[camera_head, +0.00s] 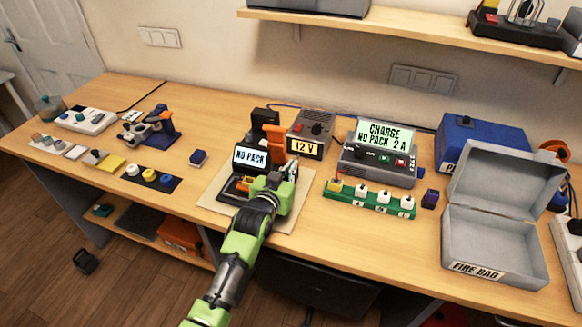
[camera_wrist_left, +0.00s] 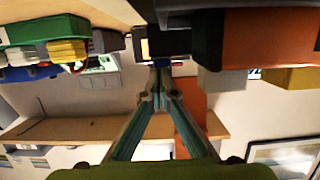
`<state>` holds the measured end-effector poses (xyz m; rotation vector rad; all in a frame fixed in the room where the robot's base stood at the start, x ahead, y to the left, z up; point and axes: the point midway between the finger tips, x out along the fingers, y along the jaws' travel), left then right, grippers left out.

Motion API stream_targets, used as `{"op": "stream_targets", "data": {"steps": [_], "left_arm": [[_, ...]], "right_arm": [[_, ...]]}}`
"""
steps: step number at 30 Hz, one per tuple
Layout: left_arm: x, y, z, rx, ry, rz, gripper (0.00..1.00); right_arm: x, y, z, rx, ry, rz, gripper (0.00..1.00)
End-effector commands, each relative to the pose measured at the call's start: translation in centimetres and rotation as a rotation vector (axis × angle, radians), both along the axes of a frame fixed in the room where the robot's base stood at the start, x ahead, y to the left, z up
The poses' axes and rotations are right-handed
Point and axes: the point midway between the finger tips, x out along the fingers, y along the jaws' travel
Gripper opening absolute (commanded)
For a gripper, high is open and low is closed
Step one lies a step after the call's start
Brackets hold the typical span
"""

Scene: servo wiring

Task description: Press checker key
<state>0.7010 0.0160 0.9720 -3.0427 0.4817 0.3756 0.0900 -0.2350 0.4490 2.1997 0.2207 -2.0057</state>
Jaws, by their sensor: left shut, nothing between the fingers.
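My left gripper (camera_head: 288,172) is at the right side of the checker, over the mat. In the left wrist view the gripper (camera_wrist_left: 160,72) has its fingertips together with nothing between them. The tips are close to a dark block (camera_wrist_left: 168,42); whether they touch it I cannot tell. My right gripper is not in view.
A grey charger (camera_head: 380,165) reading CHARGE NO PACK 2 A and a green strip (camera_head: 368,205) of plugs stand to the right. A 12 V supply (camera_head: 312,130) is behind. An open grey fire-bag box (camera_head: 492,245) is far right.

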Motion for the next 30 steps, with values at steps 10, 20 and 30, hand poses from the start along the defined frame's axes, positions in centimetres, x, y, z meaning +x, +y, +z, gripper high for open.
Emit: {"op": "stream_targets", "data": {"steps": [10,20,30], "left_arm": [[0.0,0.0,-1.5,0.001,0.002,0.000,0.00],[-0.2,0.1,-2.6,0.004,0.012,0.000,0.00],[-2.1,0.7,-2.4,0.006,0.014,0.000,0.00]], "right_arm": [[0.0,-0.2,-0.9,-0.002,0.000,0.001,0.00],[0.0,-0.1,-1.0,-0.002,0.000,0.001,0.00],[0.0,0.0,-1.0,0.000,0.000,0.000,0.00]]}}
